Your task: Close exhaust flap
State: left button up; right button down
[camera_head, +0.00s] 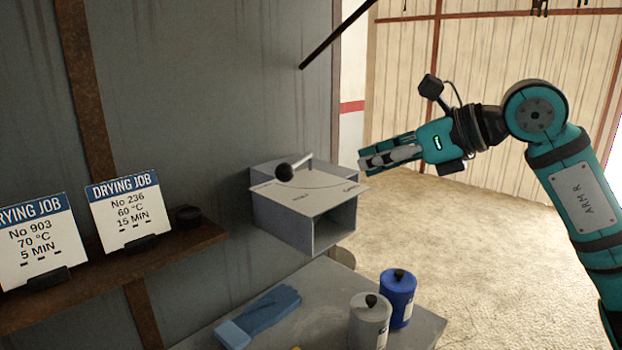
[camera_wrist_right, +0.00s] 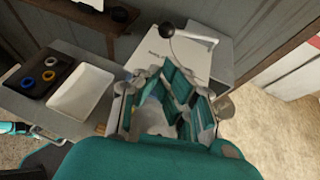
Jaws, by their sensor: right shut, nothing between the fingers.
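The exhaust duct (camera_head: 325,236) is a grey metal box on the wall with a hollow front opening. Its top plate (camera_head: 315,198) carries a curved scale with small words, too small to read surely. A lever with a black ball knob (camera_head: 284,172) lies across the plate, its knob toward the left. The knob also shows in the right wrist view (camera_wrist_right: 167,30). My right gripper (camera_head: 364,161) is shut and empty, to the right of the duct and apart from the lever. The flap inside the duct cannot be made out.
Below the duct, a grey table (camera_head: 325,290) holds a blue glove (camera_head: 265,315), a grey canister (camera_head: 370,325) and a blue canister (camera_head: 397,298). A shelf (camera_head: 185,245) at left bears drying job cards (camera_head: 127,210). A dark rod (camera_head: 335,35) hangs above.

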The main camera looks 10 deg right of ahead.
jog(key=p+x, duration=0.1)
jog(key=x, duration=0.3)
jog(key=p+x, duration=0.2)
jog(key=x, duration=0.2)
jog(key=r+p+x, duration=0.1)
jog(key=p+x, duration=0.1)
jog(key=x, duration=0.2)
jog(key=shift+w+a+f, duration=0.25)
jog(key=shift+w+a, duration=0.15)
jog(key=shift+a, duration=0.05)
jog(key=shift+w+a+f+p, duration=0.25)
jog(key=shift+w+p, duration=0.05)
jog(key=shift+p, duration=0.05)
jog(key=w+a, duration=0.1)
jog(key=a, duration=0.1)
jog(key=w+a+b, duration=0.2)
jog(key=a, duration=0.1)
jog(key=shift+a, duration=0.3)
jog(key=shift+s+d, duration=0.1)
jog(key=shift+d, duration=0.15)
